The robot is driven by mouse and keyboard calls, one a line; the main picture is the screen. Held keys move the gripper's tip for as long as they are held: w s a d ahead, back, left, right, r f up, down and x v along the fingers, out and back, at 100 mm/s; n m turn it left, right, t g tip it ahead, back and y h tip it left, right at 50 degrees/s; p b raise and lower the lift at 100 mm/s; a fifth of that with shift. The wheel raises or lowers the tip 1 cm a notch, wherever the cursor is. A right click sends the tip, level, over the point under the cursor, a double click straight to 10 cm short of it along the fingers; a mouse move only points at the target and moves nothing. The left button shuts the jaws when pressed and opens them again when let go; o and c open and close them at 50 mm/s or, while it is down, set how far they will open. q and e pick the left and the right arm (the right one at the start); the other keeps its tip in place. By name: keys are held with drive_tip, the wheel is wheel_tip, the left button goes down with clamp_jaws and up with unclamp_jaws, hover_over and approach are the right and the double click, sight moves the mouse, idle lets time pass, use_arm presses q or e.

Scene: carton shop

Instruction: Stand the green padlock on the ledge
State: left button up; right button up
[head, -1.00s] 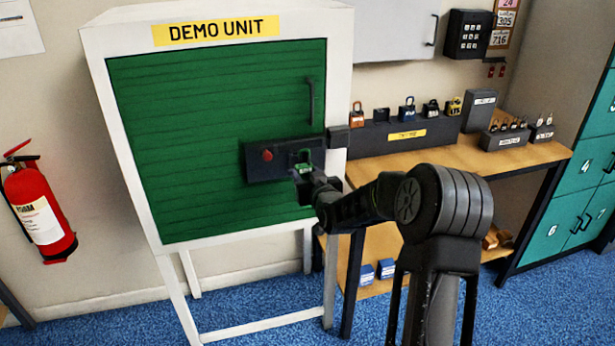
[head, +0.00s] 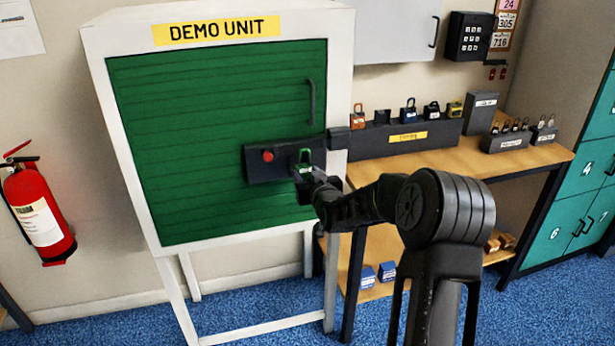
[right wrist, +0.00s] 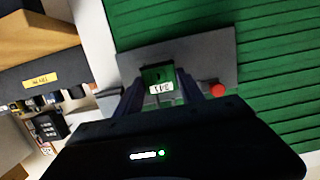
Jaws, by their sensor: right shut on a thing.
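The green padlock (head: 305,167) is in front of the dark panel (head: 262,162) on the green door of the demo unit, at the panel's right end. My right gripper (head: 304,180) is shut on it. In the right wrist view the padlock (right wrist: 157,74) is between the two fingers, its white label facing the camera and the grey panel (right wrist: 205,62) behind it. I cannot tell whether the padlock touches the panel. A long dark ledge (head: 375,139) with a yellow label stands on the bench, with several padlocks in a row on top. My left gripper is not in view.
A red button (head: 267,155) is on the panel left of the padlock, and a door handle (head: 311,102) is above. The wooden bench (head: 450,160) is right of the unit, with smaller dark racks of padlocks (head: 505,140). A fire extinguisher (head: 38,215) hangs at left.

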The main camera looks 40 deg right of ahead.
sight(303, 166)
drive_tip(key=shift+r+b, duration=0.1)
drive_tip(key=shift+b, duration=0.2)
drive_tip(key=shift+w, duration=0.15)
idle(0.5)
drive_tip(key=shift+r+b+x, duration=0.2)
drive_tip(key=shift+b+x, duration=0.3)
drive_tip(key=shift+x, duration=0.5)
drive_tip(key=shift+d, duration=0.1)
drive_tip(key=shift+w+d+b, duration=0.1)
drive_tip(key=shift+w+b, duration=0.25)
drive_tip(key=shift+b, duration=0.1)
drive_tip(key=shift+w+d+b, duration=0.25)
drive_tip(key=shift+w+b, duration=0.25)
drive_tip(key=shift+w, duration=0.2)
idle(0.7)
drive_tip(key=shift+b, duration=0.45)
idle(0.7)
drive_tip(key=shift+f+b, duration=0.25)
drive_tip(key=shift+b, duration=0.4)
idle(0.6)
